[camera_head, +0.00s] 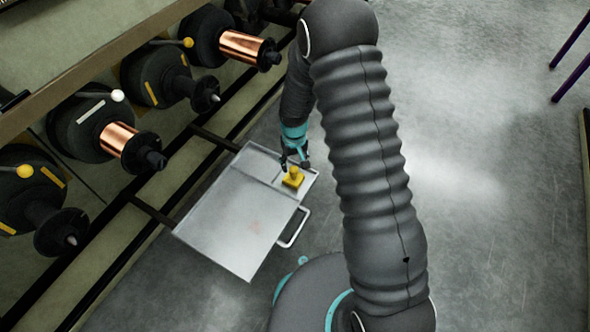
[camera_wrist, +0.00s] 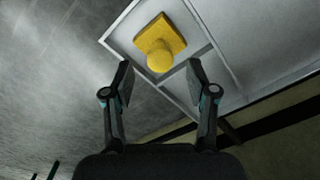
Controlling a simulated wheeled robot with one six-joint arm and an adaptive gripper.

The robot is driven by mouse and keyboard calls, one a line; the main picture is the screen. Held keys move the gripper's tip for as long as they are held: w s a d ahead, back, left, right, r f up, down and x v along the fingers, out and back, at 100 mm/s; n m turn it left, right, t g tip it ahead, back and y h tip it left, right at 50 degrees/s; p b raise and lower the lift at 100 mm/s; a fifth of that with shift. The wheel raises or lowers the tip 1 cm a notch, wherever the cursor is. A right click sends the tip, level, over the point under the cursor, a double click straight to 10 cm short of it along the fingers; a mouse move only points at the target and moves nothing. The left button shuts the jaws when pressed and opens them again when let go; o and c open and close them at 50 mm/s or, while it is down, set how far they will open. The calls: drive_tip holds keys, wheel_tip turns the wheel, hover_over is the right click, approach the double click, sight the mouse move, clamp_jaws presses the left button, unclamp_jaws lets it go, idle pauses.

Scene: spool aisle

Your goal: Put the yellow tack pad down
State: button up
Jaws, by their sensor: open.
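The yellow tack pad (camera_head: 293,178) has a square base and a rounded knob on top. It rests upright in a small compartment at one end of the grey metal tray (camera_head: 226,222). In the wrist view the yellow tack pad (camera_wrist: 160,40) lies beyond my fingertips, with its knob toward me. My gripper (camera_head: 294,162) is just above and beside the pad in the head view. In the wrist view my gripper (camera_wrist: 160,82) has its two fingers wide apart with nothing between them. The fingers look clear of the pad.
The tray has a raised rim, a divider and a side handle (camera_head: 294,228). A rack at the left carries several dark spindles, some with copper spools (camera_head: 240,46). Purple legs (camera_head: 571,78) stand at the upper right. The floor (camera_head: 480,200) on the right is clear.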

wheel_tip(320, 180, up, 6)
wheel_tip(320, 180, up, 13)
drive_tip(key=t, duration=0.1)
hover_over(294, 170)
drive_tip(key=s+d, duration=0.3)
drive_tip(key=s+d+r+m+t, duration=0.1)
drive_tip(key=s+d+r, duration=0.15)
drive_tip(key=r, duration=0.25)
drive_tip(key=s+d+r+m+t, duration=0.1)
drive_tip(key=s+r, duration=0.2)
drive_tip(key=r, duration=0.3)
drive_tip(key=s+d+r+t, duration=0.1)
drive_tip(key=s+r, duration=0.3)
drive_tip(key=s, duration=0.5)
drive_tip(key=s+d+r+m+t, duration=0.1)
drive_tip(key=s+d+r, duration=0.3)
drive_tip(key=s, duration=0.5)
drive_tip(key=shift+s+r+m+t, duration=0.25)
drive_tip(key=shift+r+m+t, duration=0.05)
drive_tip(key=shift+r, duration=0.3)
drive_tip(key=shift+d, duration=0.1)
wheel_tip(294, 170, up, 4)
drive_tip(key=p, duration=0.4)
drive_tip(key=shift+p, duration=0.3)
